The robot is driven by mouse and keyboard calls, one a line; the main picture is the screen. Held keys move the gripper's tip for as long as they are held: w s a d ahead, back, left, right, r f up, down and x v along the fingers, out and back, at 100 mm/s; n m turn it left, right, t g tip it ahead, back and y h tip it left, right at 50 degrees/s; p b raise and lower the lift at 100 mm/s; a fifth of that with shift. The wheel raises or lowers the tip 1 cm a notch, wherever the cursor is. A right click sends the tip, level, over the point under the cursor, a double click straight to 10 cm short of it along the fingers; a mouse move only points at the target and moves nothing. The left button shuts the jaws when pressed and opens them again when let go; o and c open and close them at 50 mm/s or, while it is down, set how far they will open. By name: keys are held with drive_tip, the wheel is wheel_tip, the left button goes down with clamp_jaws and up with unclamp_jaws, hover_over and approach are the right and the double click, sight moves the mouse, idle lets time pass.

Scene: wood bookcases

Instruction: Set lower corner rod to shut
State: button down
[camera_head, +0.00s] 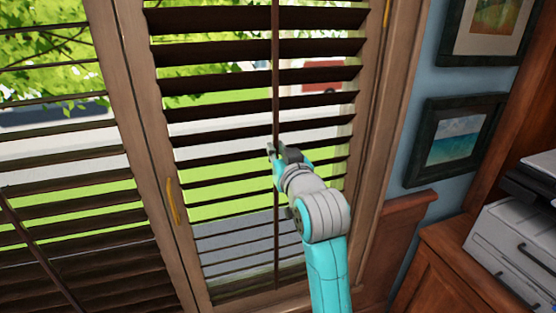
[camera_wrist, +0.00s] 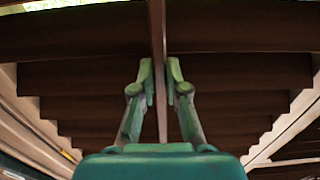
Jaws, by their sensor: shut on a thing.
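A thin dark vertical rod (camera_head: 276,95) runs down the middle of a louvered shutter panel with dark brown slats (camera_head: 215,106). My gripper (camera_head: 277,150) is at the rod, a little below the panel's mid-height. In the wrist view, the rod (camera_wrist: 158,60) passes between the two green fingers of my gripper (camera_wrist: 160,78), which are shut on it. The slats (camera_wrist: 90,85) lie just behind the fingers. In the head view the slats are tilted, with the outdoors showing through the gaps. My arm hides part of the panel's lower right.
A second shutter panel (camera_head: 75,163) with its own rod (camera_head: 35,245) stands at the left. A yellow handle (camera_head: 172,200) sits on the frame between them. Framed pictures (camera_head: 455,138) hang on the blue wall. A printer (camera_head: 515,245) stands on a wooden cabinet at the right.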

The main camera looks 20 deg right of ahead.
drive_tip(key=shift+w+r, duration=0.15)
drive_tip(key=shift+r, duration=0.45)
drive_tip(key=shift+w+r, duration=0.15)
drive_tip(key=shift+r, duration=0.4)
drive_tip(key=c, duration=1.2)
unclamp_jaws()
drive_tip(key=shift+s+f, duration=0.1)
drive_tip(key=shift+s, duration=0.4)
drive_tip(key=s, duration=1.1)
